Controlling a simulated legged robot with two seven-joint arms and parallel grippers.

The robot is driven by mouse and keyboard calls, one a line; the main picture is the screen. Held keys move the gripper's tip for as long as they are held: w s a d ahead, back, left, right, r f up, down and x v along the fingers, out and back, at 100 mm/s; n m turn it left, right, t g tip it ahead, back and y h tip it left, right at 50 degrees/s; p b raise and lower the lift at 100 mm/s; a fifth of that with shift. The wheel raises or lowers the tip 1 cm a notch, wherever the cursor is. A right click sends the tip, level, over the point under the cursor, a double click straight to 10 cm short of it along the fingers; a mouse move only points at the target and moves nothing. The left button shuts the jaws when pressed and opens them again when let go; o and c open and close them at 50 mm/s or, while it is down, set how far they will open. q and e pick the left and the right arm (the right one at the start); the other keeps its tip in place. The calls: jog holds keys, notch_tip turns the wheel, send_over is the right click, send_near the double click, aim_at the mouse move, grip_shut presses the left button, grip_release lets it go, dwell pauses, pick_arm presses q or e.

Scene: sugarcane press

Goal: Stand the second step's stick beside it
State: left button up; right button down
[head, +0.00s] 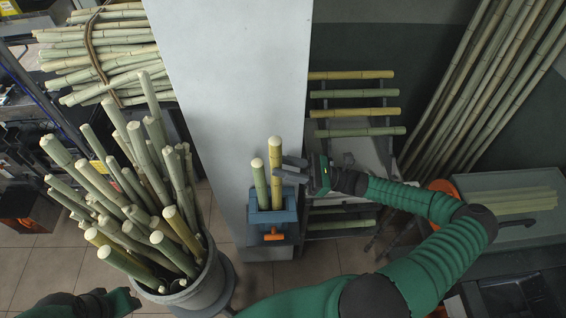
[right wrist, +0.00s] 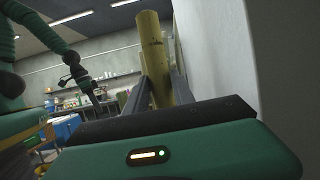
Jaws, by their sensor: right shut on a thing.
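A yellow cane stick (head: 275,172) stands upright at the blue press box (head: 274,216), just right of a greenish stick (head: 260,184) that stands in the box. My right gripper (head: 283,168) comes in from the right and is shut on the yellow stick. In the right wrist view the yellow stick (right wrist: 157,55) rises between my two fingers (right wrist: 155,85). Its lower end seems to be at the box opening; how deep it sits I cannot tell. My left gripper (head: 90,302) shows dark at the bottom left, and its jaws are unclear.
A stepped rack holds several sticks lying flat, such as a yellow one (head: 354,112). A grey bucket (head: 207,285) full of upright canes stands left of the press. A pale column (head: 235,90) rises behind the box. An orange handle (head: 273,237) is at the box's front.

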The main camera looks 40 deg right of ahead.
jog(key=shift+a+f+b, duration=0.1)
jog(key=shift+f+b, duration=1.1)
jog(key=shift+f, duration=1.1)
jog(key=c, duration=1)
grip_release()
jog(key=shift+o, duration=0.4)
jog(key=o, duration=0.5)
jog(key=b+v, duration=0.2)
jog(key=v, duration=0.5)
